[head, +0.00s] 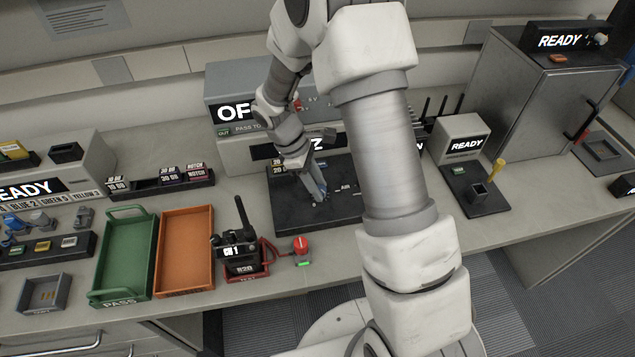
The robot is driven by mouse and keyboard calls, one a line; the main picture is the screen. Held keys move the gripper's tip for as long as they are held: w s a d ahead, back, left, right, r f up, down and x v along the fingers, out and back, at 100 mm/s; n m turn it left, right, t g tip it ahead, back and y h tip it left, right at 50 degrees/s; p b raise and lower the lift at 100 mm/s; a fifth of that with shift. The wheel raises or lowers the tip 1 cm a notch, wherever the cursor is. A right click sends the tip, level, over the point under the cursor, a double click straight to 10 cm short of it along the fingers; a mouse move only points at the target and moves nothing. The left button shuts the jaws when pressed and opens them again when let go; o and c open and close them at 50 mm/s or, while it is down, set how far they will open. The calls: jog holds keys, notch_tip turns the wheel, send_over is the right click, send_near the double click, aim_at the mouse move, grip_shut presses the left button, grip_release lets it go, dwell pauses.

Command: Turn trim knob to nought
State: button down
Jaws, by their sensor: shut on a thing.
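My gripper (319,196) reaches down onto the black board (290,213) in the middle of the bench. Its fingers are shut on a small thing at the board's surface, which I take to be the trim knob. The fingers hide most of that knob, so its pointer and the mark it stands at cannot be read. A white label that looks like "AIR" lies just right of the fingertips. Behind the board stands a grey unit (228,88) with a lit display, partly hidden by my arm; only "OF" and a "Z" show.
A radio (236,247) stands in a red cradle near the front edge, beside a red knob (301,246). Green (125,255) and orange (186,250) trays lie to the left. A black stand with a yellow-handled tool (497,170) is at right. My arm hides the board's right side.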

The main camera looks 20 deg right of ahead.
jog(key=m+g+y, duration=0.1)
jog(key=m, duration=0.2)
jog(key=m+g+p, duration=0.1)
jog(key=m, duration=0.2)
jog(key=shift+w+d+m+y, duration=0.2)
jog(key=shift+m+y, duration=0.1)
jog(key=shift+y, duration=0.1)
jog(key=m+y, duration=0.1)
jog(key=m, duration=0.1)
jog(key=m+y, duration=0.1)
jog(key=m, duration=0.2)
jog(key=shift+d+m+g, duration=0.1)
jog(key=shift+m+g, duration=0.2)
jog(key=c, duration=0.5)
grip_release()
jog(key=shift+r, duration=0.1)
jog(key=p+v, duration=0.1)
jog(key=v, duration=1.6)
jog(key=shift+d+r+p, duration=0.1)
jog(key=shift+r+p, duration=0.1)
jog(key=shift+p, duration=0.2)
